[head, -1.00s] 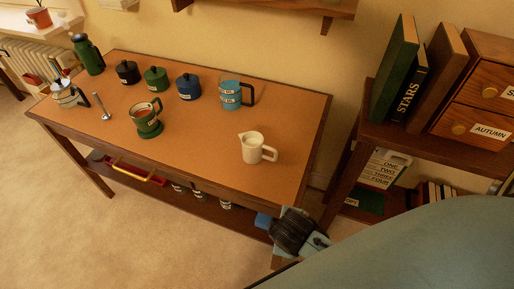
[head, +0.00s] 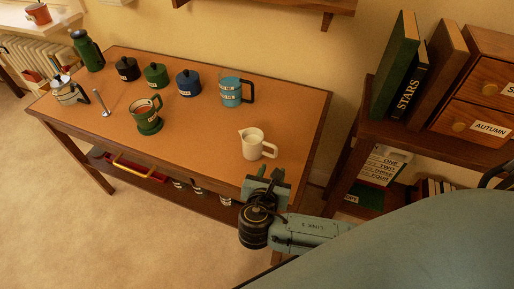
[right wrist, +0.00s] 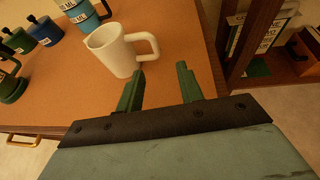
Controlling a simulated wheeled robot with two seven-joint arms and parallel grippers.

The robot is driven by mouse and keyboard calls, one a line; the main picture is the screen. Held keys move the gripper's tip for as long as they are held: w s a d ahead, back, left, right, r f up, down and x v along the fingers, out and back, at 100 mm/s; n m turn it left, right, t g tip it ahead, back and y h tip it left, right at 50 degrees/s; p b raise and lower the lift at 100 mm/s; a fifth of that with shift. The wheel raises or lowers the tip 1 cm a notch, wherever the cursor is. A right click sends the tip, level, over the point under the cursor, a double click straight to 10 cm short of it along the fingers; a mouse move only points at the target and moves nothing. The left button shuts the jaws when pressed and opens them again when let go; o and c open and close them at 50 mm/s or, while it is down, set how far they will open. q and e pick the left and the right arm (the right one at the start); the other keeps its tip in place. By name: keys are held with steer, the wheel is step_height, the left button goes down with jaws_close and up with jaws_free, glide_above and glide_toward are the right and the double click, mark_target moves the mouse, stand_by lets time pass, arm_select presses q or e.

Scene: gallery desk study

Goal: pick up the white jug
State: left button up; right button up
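The white jug (head: 254,144) stands upright near the right end of the wooden table, its handle toward the right. It also shows in the right wrist view (right wrist: 113,54), with the handle at its right side. My right gripper (head: 268,175) is at the table's front right edge, just in front of the jug. In the right wrist view its two fingers (right wrist: 159,84) are apart with nothing between them, and the jug is beyond their tips, apart from them. My left gripper is not in view.
A teal mug (head: 231,93) stands behind the jug. A green cup (head: 147,117), several lidded pots (head: 188,84) and a moka pot (head: 68,91) are farther left on the table (head: 200,136). A bookshelf (head: 390,141) stands to the right.

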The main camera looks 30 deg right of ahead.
mark_target(275, 154)
steer(key=x, duration=0.5)
steer(key=shift+b, duration=0.4)
steer(key=x, duration=0.2)
steer(key=b+x, duration=0.1)
steer(key=x, duration=0.2)
steer(key=shift+w+a+r, duration=0.15)
steer(key=shift+w+a, duration=0.05)
steer(key=shift+w, duration=0.05)
steer(key=shift+w+d, duration=0.1)
jaws_close()
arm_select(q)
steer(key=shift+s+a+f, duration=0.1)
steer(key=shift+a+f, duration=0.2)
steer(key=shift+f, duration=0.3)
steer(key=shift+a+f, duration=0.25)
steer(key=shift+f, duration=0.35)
